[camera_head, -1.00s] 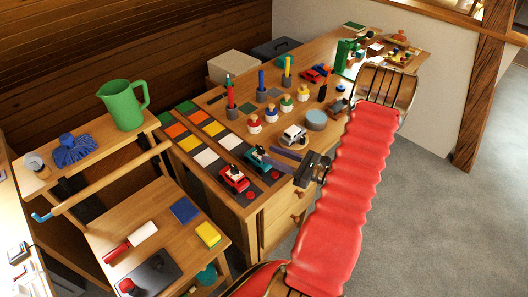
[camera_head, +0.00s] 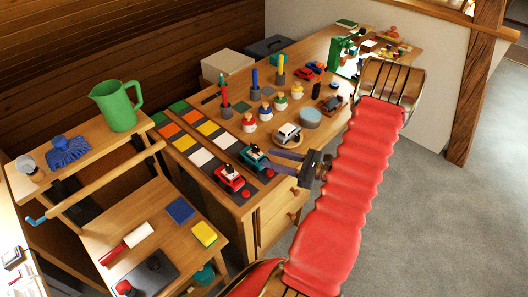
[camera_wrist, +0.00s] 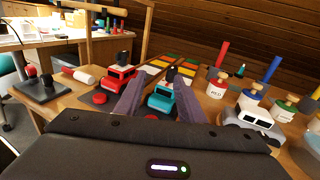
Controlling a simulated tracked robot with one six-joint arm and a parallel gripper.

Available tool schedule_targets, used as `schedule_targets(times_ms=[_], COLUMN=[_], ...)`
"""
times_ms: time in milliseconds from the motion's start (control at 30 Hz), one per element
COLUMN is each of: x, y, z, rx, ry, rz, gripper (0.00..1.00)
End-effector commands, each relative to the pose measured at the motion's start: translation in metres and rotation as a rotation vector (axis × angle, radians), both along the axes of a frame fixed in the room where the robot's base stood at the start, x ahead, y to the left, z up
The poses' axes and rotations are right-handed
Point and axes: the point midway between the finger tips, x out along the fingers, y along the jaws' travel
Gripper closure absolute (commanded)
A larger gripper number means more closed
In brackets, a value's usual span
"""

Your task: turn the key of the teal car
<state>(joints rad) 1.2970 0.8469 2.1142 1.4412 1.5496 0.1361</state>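The teal car (camera_head: 254,157) stands on the near edge of the workbench, beside the red car (camera_head: 229,178). In the wrist view the teal car (camera_wrist: 161,98) sits between and beyond the two purple-grey fingers of my gripper (camera_wrist: 159,82). A dark knob, seemingly the key (camera_wrist: 172,74), stands up from it; its exact turn cannot be made out. My gripper (camera_head: 272,160) is open and empty, reaching in from the right with its fingertips close to the teal car. Whether a finger touches the car cannot be told.
A white car (camera_head: 288,134) stands just behind the fingers. Several peg figures (camera_head: 265,111) and coloured rods in holders stand farther back. A round red button (camera_wrist: 100,98) lies by the red car.

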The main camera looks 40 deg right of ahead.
Motion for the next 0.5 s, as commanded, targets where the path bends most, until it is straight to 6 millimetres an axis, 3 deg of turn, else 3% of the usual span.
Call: schedule_targets(times_ms=[233, 500], x=[0.020, 0.026], y=[0.065, 0.139], z=[0.030, 0.064], rx=[-0.184, -0.414], ry=[0.053, 0.080], rz=[0.259, 0.552], gripper=[0.65, 0.65])
